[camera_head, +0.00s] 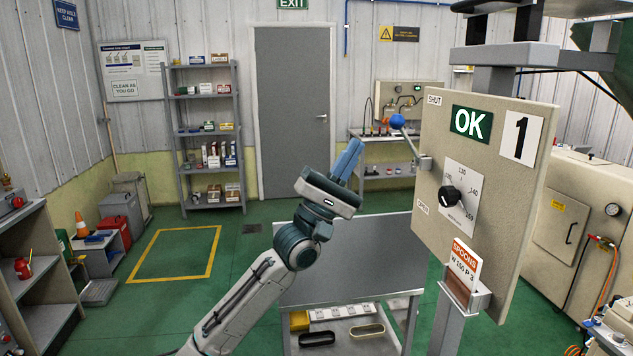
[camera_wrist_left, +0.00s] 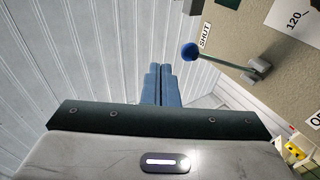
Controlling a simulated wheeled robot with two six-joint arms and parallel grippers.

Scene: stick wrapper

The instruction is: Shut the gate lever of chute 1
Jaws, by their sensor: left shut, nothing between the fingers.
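The gate lever is a metal rod with a blue ball knob (camera_head: 397,121) on the left edge of the beige panel (camera_head: 540,110) marked 1. The rod slants up and left from its pivot (camera_head: 425,162), with the knob near the SHUT label (camera_head: 434,99) and away from the lower OPEN label (camera_head: 423,207). The knob also shows in the left wrist view (camera_wrist_left: 190,51), beside the SHUT label (camera_wrist_left: 205,35). My left gripper (camera_head: 355,145) is shut and empty, left of and slightly below the knob, apart from it. Its blue fingers (camera_wrist_left: 160,72) show together in the wrist view.
The panel bears a green OK sign (camera_head: 472,123), a black dial knob (camera_head: 449,194) and a SPOONS card (camera_head: 463,266) in a holder. A grey table (camera_head: 345,270) stands below my left gripper. Shelves (camera_head: 208,130) stand at the back wall.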

